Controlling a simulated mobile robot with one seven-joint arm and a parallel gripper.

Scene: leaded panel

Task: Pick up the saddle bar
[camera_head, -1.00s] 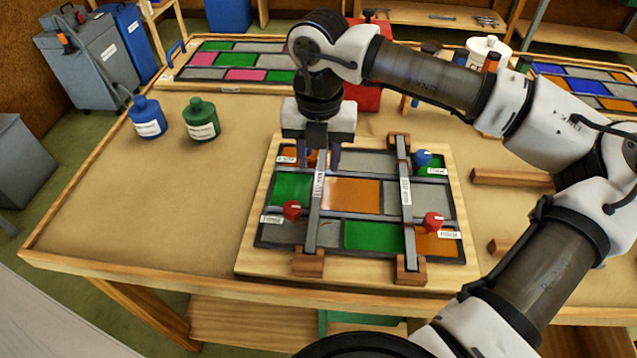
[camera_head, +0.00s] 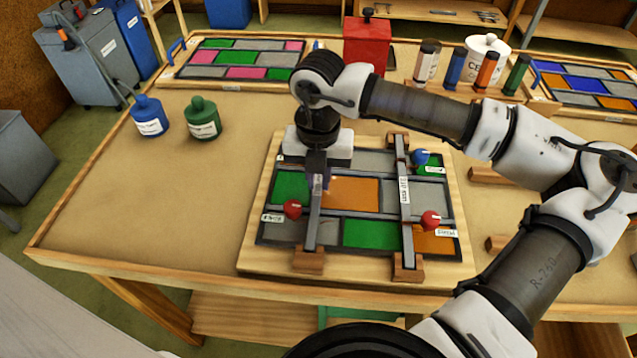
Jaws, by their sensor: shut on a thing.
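Two long grey bars with white labels lie across a leaded panel (camera_head: 379,233) of coloured panes. The left saddle bar (camera_head: 314,218) has its front end at a wooden block (camera_head: 309,259); its far end is hidden behind my gripper. The right bar (camera_head: 406,215) spans between wooden blocks at both ends. My gripper (camera_head: 318,183) points down over the left bar and is shut on it, toward the bar's far half. I cannot tell whether this bar is clear of its blocks.
Red knobs (camera_head: 292,209) (camera_head: 430,220) and a blue knob (camera_head: 420,157) stand on the panel near the bars. Blue (camera_head: 149,117) and green (camera_head: 202,119) bottles stand at the left. A red box (camera_head: 366,45) stands behind. The table's left front is clear.

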